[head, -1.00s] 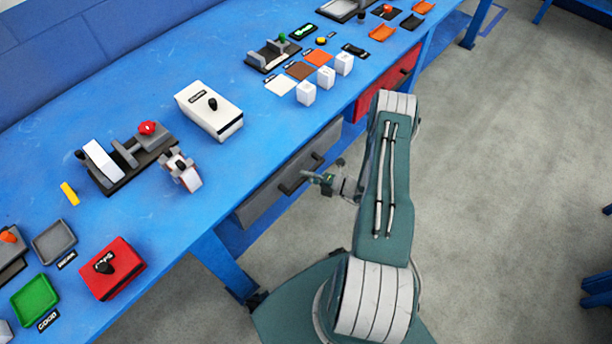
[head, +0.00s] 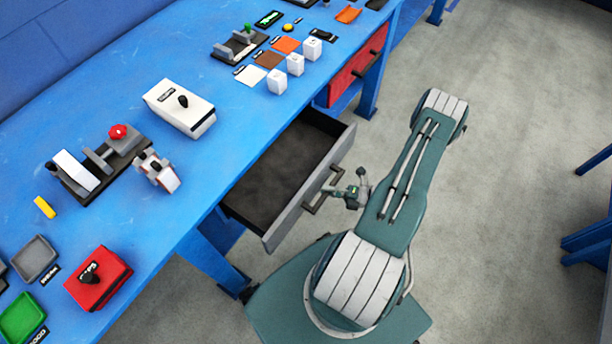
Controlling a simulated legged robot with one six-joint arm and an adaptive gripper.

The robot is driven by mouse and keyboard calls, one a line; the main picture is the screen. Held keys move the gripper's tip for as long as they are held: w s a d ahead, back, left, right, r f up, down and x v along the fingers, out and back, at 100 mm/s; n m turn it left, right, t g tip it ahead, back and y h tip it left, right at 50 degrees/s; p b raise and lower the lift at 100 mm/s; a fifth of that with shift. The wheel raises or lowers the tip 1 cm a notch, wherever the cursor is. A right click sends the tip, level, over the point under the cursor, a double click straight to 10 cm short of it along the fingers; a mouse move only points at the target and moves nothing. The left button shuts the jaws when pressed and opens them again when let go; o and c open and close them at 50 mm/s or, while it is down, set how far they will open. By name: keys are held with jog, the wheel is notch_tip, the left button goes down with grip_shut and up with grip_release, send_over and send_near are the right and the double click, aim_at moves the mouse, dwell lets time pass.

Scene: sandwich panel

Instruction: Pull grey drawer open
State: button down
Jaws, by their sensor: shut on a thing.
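The grey drawer (head: 275,185) under the blue table is pulled well out, and its dark inside looks empty. Its front panel (head: 310,190) carries a dark bar handle (head: 318,203). My gripper (head: 335,191) is at the handle, in front of the drawer, and shut on it.
The blue table (head: 120,225) stands above the drawer. A red drawer (head: 357,64) to its right is shut. A white box (head: 180,106), a red box (head: 98,278) and white cubes (head: 295,65) are on the tabletop. The grey floor (head: 490,230) to the right is open.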

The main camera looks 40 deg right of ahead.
jog(key=s+d, duration=0.4)
jog(key=s, duration=0.8)
jog(key=shift+s+d+f, duration=0.15)
jog(key=c, duration=0.6)
grip_release()
jog(key=shift+d, duration=0.1)
jog(key=v, duration=1.2)
